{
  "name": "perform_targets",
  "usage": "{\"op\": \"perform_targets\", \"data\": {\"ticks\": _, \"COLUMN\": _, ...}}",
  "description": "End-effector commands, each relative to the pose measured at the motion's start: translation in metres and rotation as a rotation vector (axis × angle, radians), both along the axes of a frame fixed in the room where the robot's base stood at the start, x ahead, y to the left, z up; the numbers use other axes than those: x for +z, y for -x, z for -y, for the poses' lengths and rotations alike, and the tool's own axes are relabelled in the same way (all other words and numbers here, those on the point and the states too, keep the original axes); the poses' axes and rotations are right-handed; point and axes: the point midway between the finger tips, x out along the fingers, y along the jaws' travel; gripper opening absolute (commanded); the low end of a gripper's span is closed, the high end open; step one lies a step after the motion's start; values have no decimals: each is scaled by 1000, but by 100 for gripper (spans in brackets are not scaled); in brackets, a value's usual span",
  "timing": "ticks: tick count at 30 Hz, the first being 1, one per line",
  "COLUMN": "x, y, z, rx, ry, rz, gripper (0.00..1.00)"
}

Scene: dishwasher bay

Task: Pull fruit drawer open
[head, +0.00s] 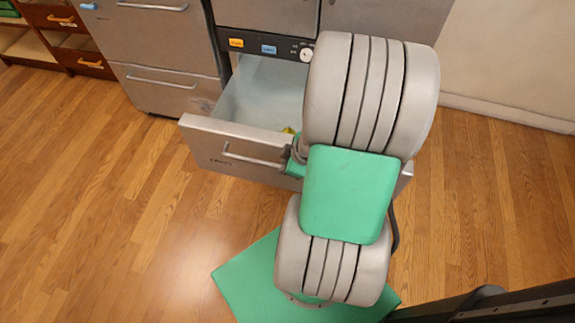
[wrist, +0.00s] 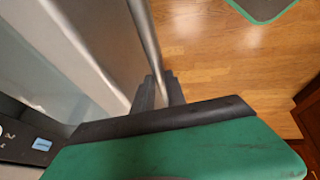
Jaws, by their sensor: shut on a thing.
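The fruit drawer (head: 225,138) is a grey metal drawer pulled well out of the cabinet in the head view. Its light inside shows, with a small yellow thing (head: 289,130) near the front wall. A bar handle (head: 250,157) runs along its front. My gripper (wrist: 162,90) is shut on the handle bar, which also shows in the wrist view (wrist: 146,35). In the head view my arm covers the right part of the drawer and most of the gripper.
Another grey cabinet with drawers (head: 165,55) stands to the left. Wooden shelving with drawers (head: 75,40) is at the far left. A panel with orange and blue labels (head: 265,46) is above the open drawer. The wooden floor (head: 110,210) in front is clear.

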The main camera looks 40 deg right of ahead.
Motion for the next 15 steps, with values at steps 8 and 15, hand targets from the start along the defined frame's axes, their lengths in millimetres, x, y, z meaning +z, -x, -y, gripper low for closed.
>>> {"op": "perform_targets", "data": {"ticks": 8, "x": 0, "y": -1, "z": 0, "rx": -16, "ry": 6, "rz": -3, "gripper": 0}}
{"op": "perform_targets", "data": {"ticks": 15, "x": 0, "y": -2, "z": -1, "rx": -12, "ry": 7, "rz": -3, "gripper": 17}}
